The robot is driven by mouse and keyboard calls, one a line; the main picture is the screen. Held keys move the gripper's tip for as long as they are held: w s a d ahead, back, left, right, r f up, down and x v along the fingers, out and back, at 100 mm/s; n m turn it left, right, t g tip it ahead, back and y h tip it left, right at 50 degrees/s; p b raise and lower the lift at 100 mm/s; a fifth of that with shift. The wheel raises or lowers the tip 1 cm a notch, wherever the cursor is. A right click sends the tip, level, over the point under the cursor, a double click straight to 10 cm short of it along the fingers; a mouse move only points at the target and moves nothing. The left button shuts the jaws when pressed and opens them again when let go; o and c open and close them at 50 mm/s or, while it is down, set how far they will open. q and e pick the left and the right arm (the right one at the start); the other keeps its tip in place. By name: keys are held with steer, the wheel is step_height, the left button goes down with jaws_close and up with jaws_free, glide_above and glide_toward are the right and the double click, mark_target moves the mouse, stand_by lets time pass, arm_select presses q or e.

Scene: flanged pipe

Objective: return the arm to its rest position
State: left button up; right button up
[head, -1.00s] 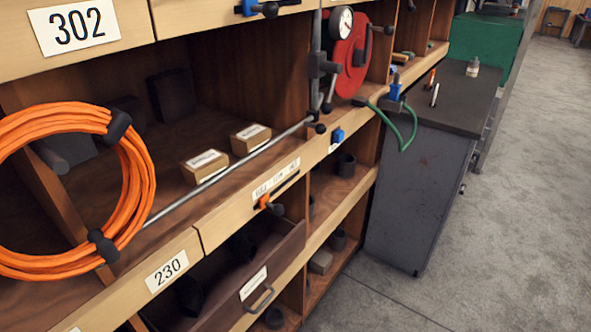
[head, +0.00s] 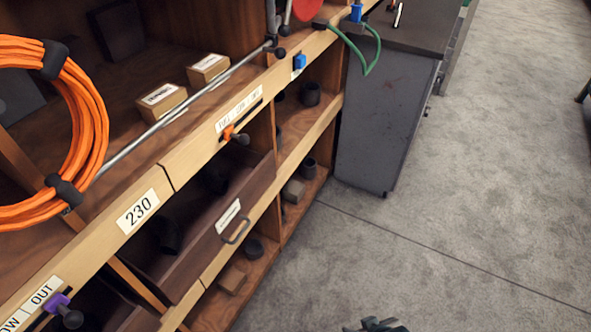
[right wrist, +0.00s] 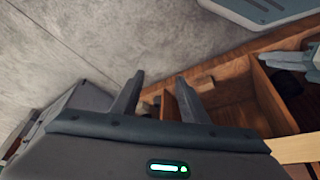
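My right gripper shows in the right wrist view (right wrist: 160,95) with its two dark fingers apart and nothing visible between them. It points towards the open wooden shelf compartments. The tip of a dark gripper (head: 375,325) shows at the bottom edge of the head view, over the floor; most of it is cut off. A pale grey part with a dark end at the right edge of the right wrist view (right wrist: 288,66) looks like my other gripper; its fingers are not clear. No arm is in full view.
A wooden shelf unit with an open drawer (head: 200,290) fills the left. A grey cabinet (head: 375,130) stands beyond.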

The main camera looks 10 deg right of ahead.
steer(key=s+a+f+t, duration=0.1)
steer(key=a+f, duration=0.1)
steer(key=f, duration=0.9)
steer(key=a+f+t+y, duration=0.1)
steer(key=a+f+t, duration=0.1)
steer(key=f, duration=0.9)
steer(key=shift+s+n, duration=0.3)
steer(key=shift+s, duration=0.05)
steer(key=shift+f, duration=0.1)
stand_by(0.6)
